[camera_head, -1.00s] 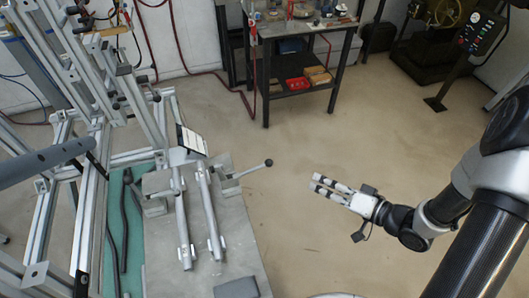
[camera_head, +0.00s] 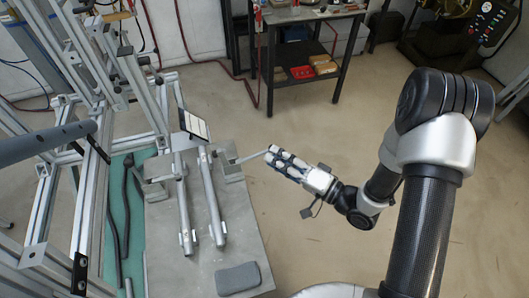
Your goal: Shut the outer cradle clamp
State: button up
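The outer cradle clamp (camera_head: 230,169) sits on the right side of the grey jig plate, beside the right-hand tube (camera_head: 208,200). Its lever (camera_head: 250,157) sticks out to the right, past the plate edge. My gripper (camera_head: 271,154) is at the lever's outer end, with its fingers pointing left. The lever's ball knob is hidden at the fingertips. I cannot tell whether the fingers are closed on it or only around or beside it.
A second tube (camera_head: 183,205) lies to the left on the plate (camera_head: 165,268). A dark grey block (camera_head: 238,278) lies at the plate's near right. An aluminium frame (camera_head: 45,205) stands at left. A workbench (camera_head: 312,14) stands at the back. Floor right of the plate is clear.

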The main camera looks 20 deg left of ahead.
aim_at(264, 151)
jog(key=x, duration=0.4)
jog(key=shift+w+a+b, duration=0.15)
jog(key=shift+a+b, duration=0.15)
jog(key=shift+a, duration=0.1)
grip_shut()
dwell(0.4)
